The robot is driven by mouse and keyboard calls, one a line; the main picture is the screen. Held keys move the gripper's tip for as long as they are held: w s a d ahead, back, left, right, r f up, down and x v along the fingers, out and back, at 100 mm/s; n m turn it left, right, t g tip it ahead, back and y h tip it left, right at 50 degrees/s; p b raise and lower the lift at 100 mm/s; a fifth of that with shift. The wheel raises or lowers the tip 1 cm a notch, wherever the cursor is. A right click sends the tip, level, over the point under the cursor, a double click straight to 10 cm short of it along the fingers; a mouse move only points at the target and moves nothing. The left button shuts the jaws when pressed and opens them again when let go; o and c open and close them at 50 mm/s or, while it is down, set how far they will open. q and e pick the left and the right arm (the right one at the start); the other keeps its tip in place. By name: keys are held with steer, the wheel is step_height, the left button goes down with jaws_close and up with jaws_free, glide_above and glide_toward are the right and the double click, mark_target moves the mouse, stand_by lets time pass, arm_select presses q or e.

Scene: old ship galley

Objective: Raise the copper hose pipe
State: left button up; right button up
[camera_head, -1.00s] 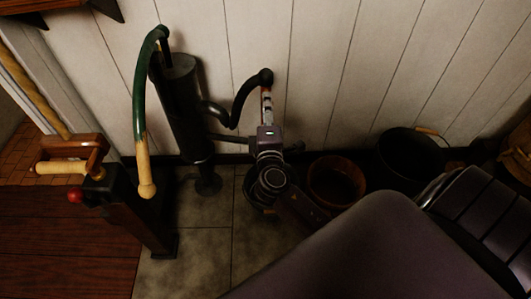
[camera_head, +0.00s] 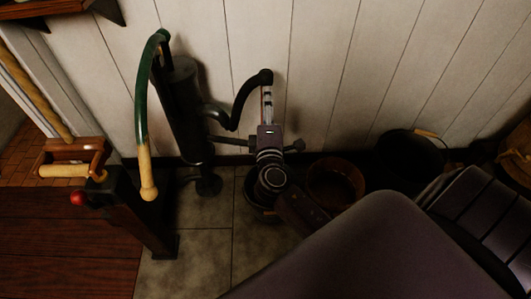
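A dark curved hose pipe (camera_head: 245,97) loops up from the side of the black hand pump (camera_head: 185,110) and bends down at its top end. Its colour looks black here, and no copper tone is clear. My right gripper (camera_head: 267,97) is directly below that bent end, its narrow pale fingers pointing up at it. The fingers look close together. I cannot tell whether they hold the pipe or only touch it. The pump's green curved handle (camera_head: 142,100) ends in a pale wooden grip. My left gripper is not in view.
A dark stand with a wooden-gripped crank (camera_head: 65,170) and red knob is at the left. A brown bucket (camera_head: 336,183) and a black bucket (camera_head: 408,155) stand along the plank wall. Bare tile floor (camera_head: 200,255) lies in front of the pump.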

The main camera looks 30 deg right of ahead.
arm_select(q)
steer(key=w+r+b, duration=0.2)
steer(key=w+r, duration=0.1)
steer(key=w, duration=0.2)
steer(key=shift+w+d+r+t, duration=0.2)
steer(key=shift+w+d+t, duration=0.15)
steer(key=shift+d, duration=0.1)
arm_select(e)
steer(key=v, duration=1.1)
